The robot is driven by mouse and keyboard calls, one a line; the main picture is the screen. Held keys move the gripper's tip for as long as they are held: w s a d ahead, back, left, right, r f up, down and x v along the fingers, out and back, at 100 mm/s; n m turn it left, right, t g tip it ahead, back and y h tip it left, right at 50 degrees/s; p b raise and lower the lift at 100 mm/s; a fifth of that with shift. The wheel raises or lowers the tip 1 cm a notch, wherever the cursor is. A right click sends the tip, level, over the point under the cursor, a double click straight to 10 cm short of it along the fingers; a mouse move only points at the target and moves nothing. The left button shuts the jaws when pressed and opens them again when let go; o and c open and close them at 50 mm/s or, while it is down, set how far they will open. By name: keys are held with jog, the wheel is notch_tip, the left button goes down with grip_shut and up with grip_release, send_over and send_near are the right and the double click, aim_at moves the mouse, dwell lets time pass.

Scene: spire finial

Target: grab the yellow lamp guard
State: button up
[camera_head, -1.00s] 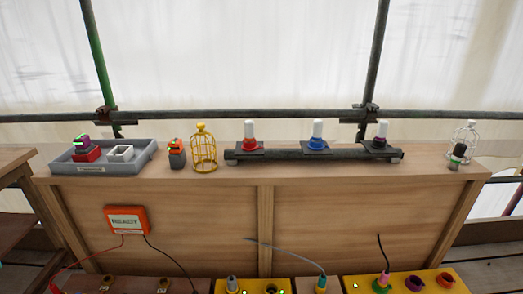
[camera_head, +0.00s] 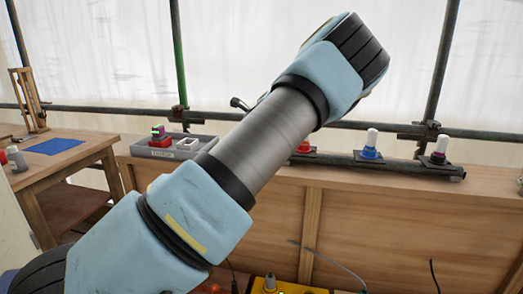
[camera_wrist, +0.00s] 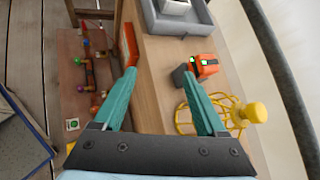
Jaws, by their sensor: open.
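The yellow lamp guard (camera_wrist: 236,122) shows in the wrist view, a wire cage with a round yellow knob, on the wooden bench top at the right. It appears tipped toward the right in this turned view, and part of it is hidden behind my gripper's right finger. My gripper (camera_wrist: 158,76) is open, with two teal fingers spread apart and nothing between them but the bench top's edge. The guard is outside the right finger, not between the fingers; I cannot tell if they touch. In the head view my arm hides the guard and my fingers are not seen.
An orange and dark grey device (camera_wrist: 201,68) sits on the bench just beyond the guard. A grey tray (camera_head: 160,151) holds a white box. Coloured lamps (camera_head: 370,146) stand on a dark rail to the right. A scaffold pole (camera_wrist: 285,80) runs close past the guard.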

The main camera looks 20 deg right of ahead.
jog(key=d+r+m+t+h, duration=0.1)
jog(key=d+r+m+t, duration=0.15)
jog(key=d, duration=0.45)
jog(key=d+r+m+t, duration=0.1)
jog(key=d+r+m, duration=0.25)
jog(key=d, duration=0.45)
jog(key=shift+m+t, duration=0.25)
jog(key=shift+m, duration=0.25)
jog(key=p+x, duration=0.1)
jog(key=x, duration=0.2)
jog(key=p+x, duration=0.1)
jog(key=x, duration=0.2)
jog(key=f+p+x, duration=0.1)
jog(key=x, duration=0.2)
jog(key=shift+s+a, duration=0.15)
jog(key=shift+w+a+f, duration=0.1)
jog(key=shift+w+f, duration=0.3)
jog(key=shift+w, duration=0.1)
jog(key=shift+c, duration=0.4)
grip_shut()
